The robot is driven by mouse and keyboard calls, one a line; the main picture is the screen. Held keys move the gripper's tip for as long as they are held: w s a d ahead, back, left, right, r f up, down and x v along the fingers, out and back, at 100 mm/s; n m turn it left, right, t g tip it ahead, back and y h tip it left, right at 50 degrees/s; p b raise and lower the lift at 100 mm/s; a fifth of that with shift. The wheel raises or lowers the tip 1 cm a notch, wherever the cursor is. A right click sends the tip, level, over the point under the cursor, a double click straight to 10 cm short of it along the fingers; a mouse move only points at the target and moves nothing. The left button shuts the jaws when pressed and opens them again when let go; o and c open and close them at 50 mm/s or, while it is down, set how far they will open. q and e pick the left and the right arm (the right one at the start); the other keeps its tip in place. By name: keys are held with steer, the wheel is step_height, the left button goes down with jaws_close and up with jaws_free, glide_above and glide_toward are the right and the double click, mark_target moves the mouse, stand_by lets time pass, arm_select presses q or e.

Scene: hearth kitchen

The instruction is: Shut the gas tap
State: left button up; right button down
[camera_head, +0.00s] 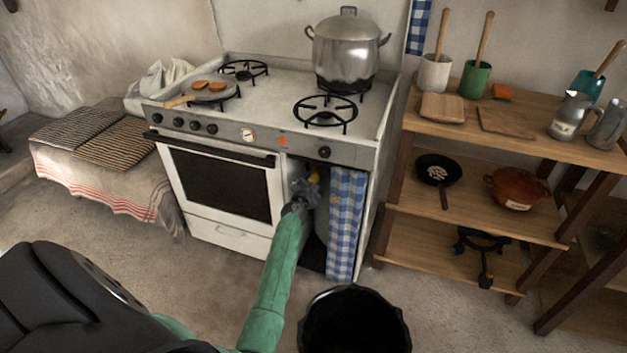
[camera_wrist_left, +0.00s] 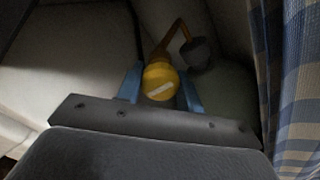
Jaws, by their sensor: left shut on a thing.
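The gas tap is a round yellow knob (camera_wrist_left: 160,82) with a pale slanted bar across its face, seen in the left wrist view. My left gripper (camera_wrist_left: 159,88) is shut on it, with a blue finger on either side. In the head view my left gripper (camera_head: 306,188) reaches into the open compartment at the right of the stove (camera_head: 228,231), and a bit of yellow shows beside it. A greenish gas bottle (camera_wrist_left: 228,98) stands behind the knob, mostly hidden. A grey fitting on an orange pipe (camera_wrist_left: 197,52) is just right of the knob. My right gripper is not in view.
A blue checked curtain (camera_head: 345,225) hangs right beside my left gripper. A large pot (camera_head: 347,50) and a pan (camera_head: 211,93) with food are on the stove top. A wooden shelf (camera_head: 470,213) with kitchenware stands at the right. A black bucket-like thing (camera_head: 354,318) is at the bottom.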

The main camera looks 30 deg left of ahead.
arm_select(q)
steer(key=shift+m, duration=0.3)
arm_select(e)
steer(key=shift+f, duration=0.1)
arm_select(q)
steer(key=shift+m, duration=3.2)
steer(key=m+p, duration=0.3)
steer(key=m, duration=0.6)
steer(key=shift+d, duration=0.1)
steer(key=shift+f+m+p, duration=0.15)
steer(key=shift+m+p, duration=0.25)
steer(key=shift+m, duration=0.6)
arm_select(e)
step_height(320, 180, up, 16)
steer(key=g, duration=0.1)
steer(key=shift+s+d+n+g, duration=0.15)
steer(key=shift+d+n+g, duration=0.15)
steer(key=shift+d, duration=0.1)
